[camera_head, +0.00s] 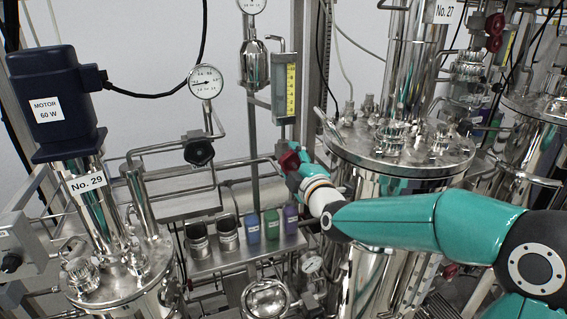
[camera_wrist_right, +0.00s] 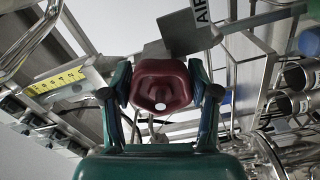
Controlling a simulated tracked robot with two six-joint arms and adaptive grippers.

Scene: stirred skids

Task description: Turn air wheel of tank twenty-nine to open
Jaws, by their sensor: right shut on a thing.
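The dark red air wheel (camera_head: 289,159) sits on the pipework below the yellow-scaled flow meter. It lies to the right of tank twenty-nine (camera_head: 100,262), whose column carries the "No. 29" label (camera_head: 87,181). My right gripper (camera_head: 294,168) is at the wheel, its arm coming in from the right and partly covering it. In the right wrist view, the fingers (camera_wrist_right: 162,92) are shut on the red wheel (camera_wrist_right: 162,72), one on each side. A tag reading "AIR" (camera_wrist_right: 203,13) is beside it. The wheel's turn angle cannot be told. My left gripper is not in view.
A flow meter (camera_head: 286,88) stands just above the wheel. A black hand wheel (camera_head: 199,151) and a gauge (camera_head: 205,82) are to the left. Tank 27 (camera_head: 400,150) stands close behind my right arm.

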